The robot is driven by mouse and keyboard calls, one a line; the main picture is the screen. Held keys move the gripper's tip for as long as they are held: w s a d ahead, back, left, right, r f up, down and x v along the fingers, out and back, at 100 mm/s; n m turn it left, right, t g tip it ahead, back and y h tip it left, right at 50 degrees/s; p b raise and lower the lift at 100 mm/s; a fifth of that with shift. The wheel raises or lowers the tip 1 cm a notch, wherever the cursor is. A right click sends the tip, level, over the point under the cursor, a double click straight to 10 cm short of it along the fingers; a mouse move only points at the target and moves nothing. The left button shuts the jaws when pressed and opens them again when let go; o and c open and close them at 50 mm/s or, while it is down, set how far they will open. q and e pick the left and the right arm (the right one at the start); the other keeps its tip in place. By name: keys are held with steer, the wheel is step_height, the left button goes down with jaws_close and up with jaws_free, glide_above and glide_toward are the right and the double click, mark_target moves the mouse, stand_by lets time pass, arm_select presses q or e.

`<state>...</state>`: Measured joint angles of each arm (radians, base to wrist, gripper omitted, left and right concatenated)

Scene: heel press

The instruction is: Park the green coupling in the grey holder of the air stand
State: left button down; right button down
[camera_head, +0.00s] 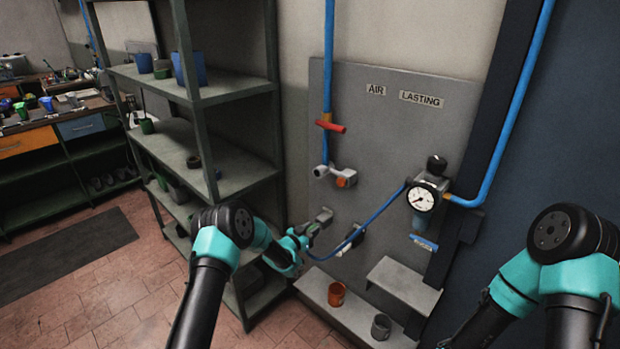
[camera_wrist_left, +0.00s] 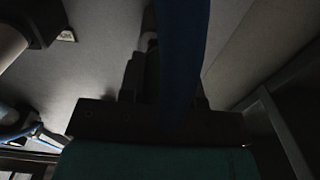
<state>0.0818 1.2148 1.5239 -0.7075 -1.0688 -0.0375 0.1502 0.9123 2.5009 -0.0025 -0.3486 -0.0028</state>
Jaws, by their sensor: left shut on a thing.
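My left gripper (camera_head: 318,222) is in front of the lower left part of the grey air stand panel (camera_head: 390,140). It is shut, and the blue hose (camera_head: 381,212) from the gauge runs to it. The green coupling at the hose end is hidden or too small to make out. In the left wrist view the hose (camera_wrist_left: 184,50) crosses dark in front of the jaws (camera_wrist_left: 160,105). A dark fitting (camera_head: 357,236) sits on the panel just right of the gripper; I cannot tell whether it is the grey holder. My right gripper is out of view.
A round gauge (camera_head: 422,197) and a red-handled valve (camera_head: 331,126) are on the panel. An orange cup (camera_head: 337,293) and a grey cup (camera_head: 381,326) stand on the low ledge (camera_head: 318,284). A metal shelf (camera_head: 240,100) stands close on the left.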

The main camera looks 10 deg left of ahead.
arm_select(q)
steer(key=shift+w+d, duration=0.25)
steer(key=shift+w, duration=0.15)
steer(key=c, duration=0.7)
jaws_free()
steer(key=shift+c, duration=0.2)
steer(key=v, duration=1.7)
steer(key=shift+s, duration=0.15)
steer(key=shift+a+f, duration=0.1)
steer(key=s+f+n+g+y, duration=0.2)
steer(key=s+f+g, duration=0.1)
steer(key=s, duration=0.8)
steer(key=s+d+f+n+g+y, duration=0.1)
steer(key=s+f+n+g, duration=0.2)
steer(key=s, duration=0.9)
steer(key=s+d+f+n+g+y, duration=0.1)
steer(key=s+f+n+g+y, duration=0.1)
steer(key=s+g, duration=0.6)
steer(key=s+f+n, duration=0.1)
steer(key=s+f, duration=0.1)
steer(key=s, duration=0.2)
steer(key=shift+f+y, duration=0.25)
steer(key=shift+y, duration=0.05)
